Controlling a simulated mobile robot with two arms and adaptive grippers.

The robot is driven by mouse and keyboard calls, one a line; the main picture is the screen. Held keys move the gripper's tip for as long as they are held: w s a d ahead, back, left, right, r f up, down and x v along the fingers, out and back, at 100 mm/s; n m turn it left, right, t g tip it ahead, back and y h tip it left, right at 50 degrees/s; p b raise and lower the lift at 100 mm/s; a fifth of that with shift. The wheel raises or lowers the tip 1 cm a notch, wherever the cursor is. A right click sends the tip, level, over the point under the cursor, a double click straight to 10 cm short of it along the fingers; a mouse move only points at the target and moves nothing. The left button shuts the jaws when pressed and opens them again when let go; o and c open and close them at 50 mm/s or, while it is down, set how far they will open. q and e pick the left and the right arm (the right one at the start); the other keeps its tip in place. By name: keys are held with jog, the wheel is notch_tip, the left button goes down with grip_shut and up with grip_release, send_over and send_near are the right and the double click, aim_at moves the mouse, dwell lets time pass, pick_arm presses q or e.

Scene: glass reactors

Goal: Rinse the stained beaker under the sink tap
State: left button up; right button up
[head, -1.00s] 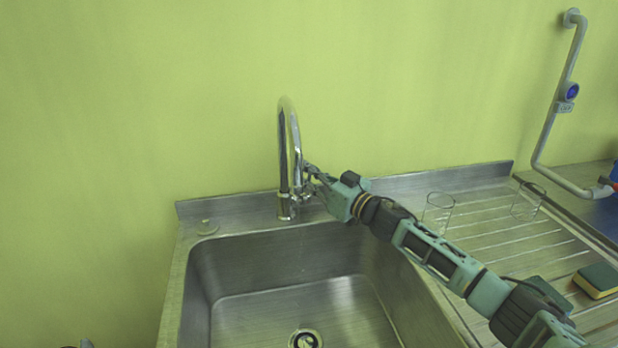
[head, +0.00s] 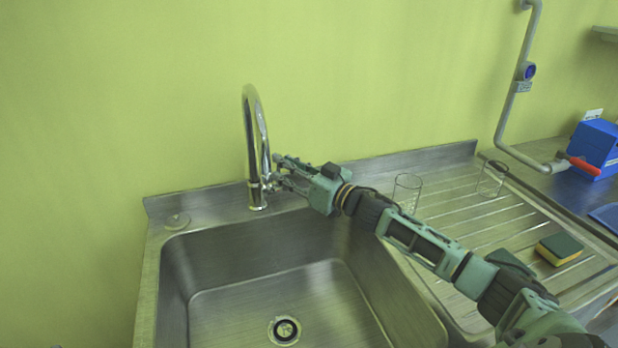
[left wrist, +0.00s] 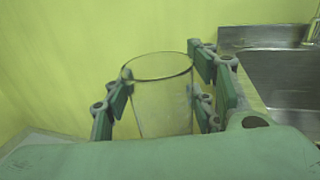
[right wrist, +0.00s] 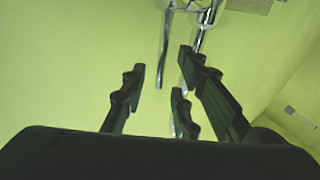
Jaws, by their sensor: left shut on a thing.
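The clear glass beaker (left wrist: 163,105) stands between the fingers of my left gripper (left wrist: 162,100) in the left wrist view, which is shut on it. Its glass looks slightly cloudy; I cannot make out a distinct stain. The left gripper and this beaker are outside the head view. The chrome sink tap (head: 256,150) rises behind the steel sink (head: 270,250). I see no clear water stream from it. My right gripper (head: 280,174) is open, its fingers just right of the tap's lower part. In the right wrist view, its fingers are apart with nothing between them.
Two clear glasses (head: 407,193) (head: 491,178) stand on the ridged drainboard (head: 470,215) right of the sink. A sponge (head: 559,249) lies nearer. A grey wall pipe with a red handle (head: 578,163) and a blue box (head: 598,148) are at far right. The basin is empty.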

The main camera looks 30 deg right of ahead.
jog(key=r+v, duration=0.1)
jog(key=v, duration=0.7)
jog(key=shift+s+d+f, duration=0.15)
jog(key=shift+s+f, duration=0.3)
jog(key=shift+f, duration=0.05)
jog(key=shift+r, duration=0.1)
